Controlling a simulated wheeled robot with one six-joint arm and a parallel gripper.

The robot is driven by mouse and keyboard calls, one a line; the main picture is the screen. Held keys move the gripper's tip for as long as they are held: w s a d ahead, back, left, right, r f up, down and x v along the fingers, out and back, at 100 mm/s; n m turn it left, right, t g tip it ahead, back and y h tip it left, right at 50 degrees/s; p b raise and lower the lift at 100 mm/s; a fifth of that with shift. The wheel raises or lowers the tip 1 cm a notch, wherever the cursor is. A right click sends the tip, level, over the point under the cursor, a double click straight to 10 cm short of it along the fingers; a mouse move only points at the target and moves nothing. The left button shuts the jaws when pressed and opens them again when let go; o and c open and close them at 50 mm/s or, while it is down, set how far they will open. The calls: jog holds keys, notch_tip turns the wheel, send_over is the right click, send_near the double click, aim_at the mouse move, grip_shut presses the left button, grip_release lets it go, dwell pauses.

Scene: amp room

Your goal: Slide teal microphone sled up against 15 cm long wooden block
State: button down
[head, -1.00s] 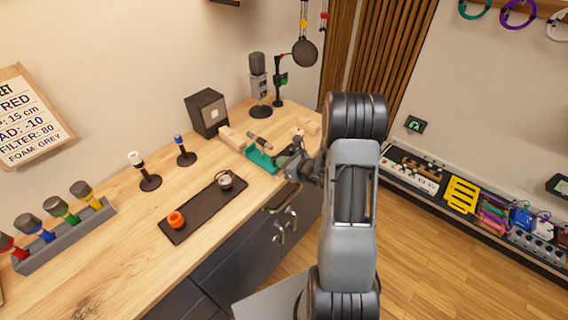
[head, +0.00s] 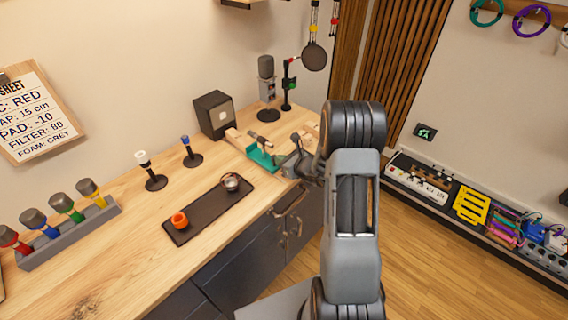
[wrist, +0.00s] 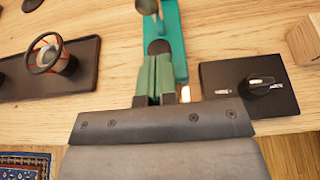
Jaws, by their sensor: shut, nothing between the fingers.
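The teal microphone sled (head: 262,158) lies on the wooden counter near its front edge, with a dark microphone (head: 264,143) on top. In the wrist view the sled (wrist: 177,42) runs up from the picture's middle. My gripper (wrist: 160,55) is shut and empty, its tips at or over the sled's near end; I cannot tell whether they touch. A pale wooden block (head: 236,138) lies by the sled's far left end, contact unclear. More pale wood shows to the right, partly behind my arm; a block (wrist: 304,40) shows at the right of the wrist view. Block lengths cannot be read.
A black box with a knob (wrist: 250,88) sits right of my gripper. A dark speaker (head: 214,115) and a microphone stand (head: 268,112) stand behind.

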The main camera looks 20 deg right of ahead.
jog(key=shift+w+a, duration=0.3)
jog(key=shift+w, duration=0.45)
jog(key=shift+b, duration=0.3)
jog(key=shift+w+r, duration=0.1)
jog(key=shift+r, duration=0.1)
jog(key=shift+f+p+v, duration=0.2)
jog(key=shift+p+v, duration=0.05)
jog(key=shift+v, duration=1.55)
jog(key=shift+f+p+v, duration=0.2)
jog(key=shift+v, duration=1.55)
